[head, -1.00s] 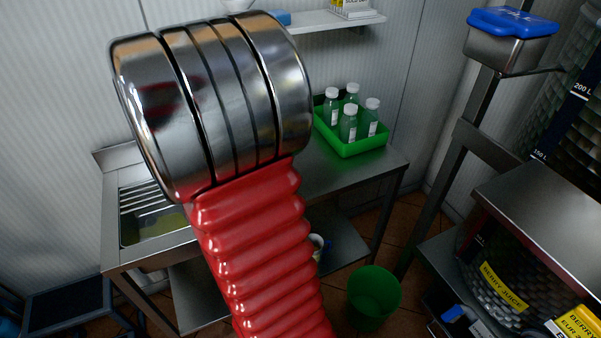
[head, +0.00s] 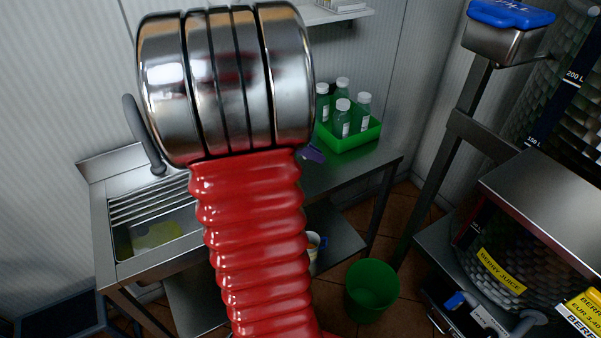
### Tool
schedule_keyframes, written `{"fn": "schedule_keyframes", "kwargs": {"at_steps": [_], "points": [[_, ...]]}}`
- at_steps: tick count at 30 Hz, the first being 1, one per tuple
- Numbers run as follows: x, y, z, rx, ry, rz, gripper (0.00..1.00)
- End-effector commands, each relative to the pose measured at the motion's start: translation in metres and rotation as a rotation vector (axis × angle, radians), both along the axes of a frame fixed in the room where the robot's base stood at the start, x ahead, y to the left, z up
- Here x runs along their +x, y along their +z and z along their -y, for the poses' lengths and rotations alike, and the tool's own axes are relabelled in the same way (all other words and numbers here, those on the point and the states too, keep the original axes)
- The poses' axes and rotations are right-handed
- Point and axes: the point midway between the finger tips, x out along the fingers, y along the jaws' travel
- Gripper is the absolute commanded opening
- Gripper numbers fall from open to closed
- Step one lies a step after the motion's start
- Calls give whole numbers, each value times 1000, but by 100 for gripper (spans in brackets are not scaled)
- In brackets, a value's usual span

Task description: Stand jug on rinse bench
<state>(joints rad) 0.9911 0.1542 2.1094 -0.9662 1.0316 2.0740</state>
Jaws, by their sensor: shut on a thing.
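The steel rinse bench (head: 352,172) stands against the wall, with a slatted sink (head: 150,235) at its left end. My arm's metal joint and red ribbed sleeve fill the middle of the view and cover the middle of the bench. My gripper is not visible behind them, so its hold cannot be seen. I cannot clearly identify the jug. A small purple piece (head: 313,153) shows just right of my arm, over the bench; I cannot tell what it belongs to. A whitish vessel (head: 313,246) shows partly on the lower shelf.
A green tray (head: 352,143) with several capped bottles stands at the bench's back right. A grey curved tube (head: 142,135) rises behind the sink. A green bin (head: 371,291) stands on the floor. A steel-topped cabinet (head: 560,195) and a dark upright post are at right.

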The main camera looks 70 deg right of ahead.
Motion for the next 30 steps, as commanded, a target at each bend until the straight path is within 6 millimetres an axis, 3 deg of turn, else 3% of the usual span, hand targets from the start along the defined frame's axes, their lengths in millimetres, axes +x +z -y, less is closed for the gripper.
{"fn": "schedule_keyframes", "kwargs": {"at_steps": [7,18,30], "points": [[-2,-9,0,2,-2,-3,0],[-2,-60,0,2,-3,-2,0],[-3,-65,1,-1,-4,-1,0]]}}
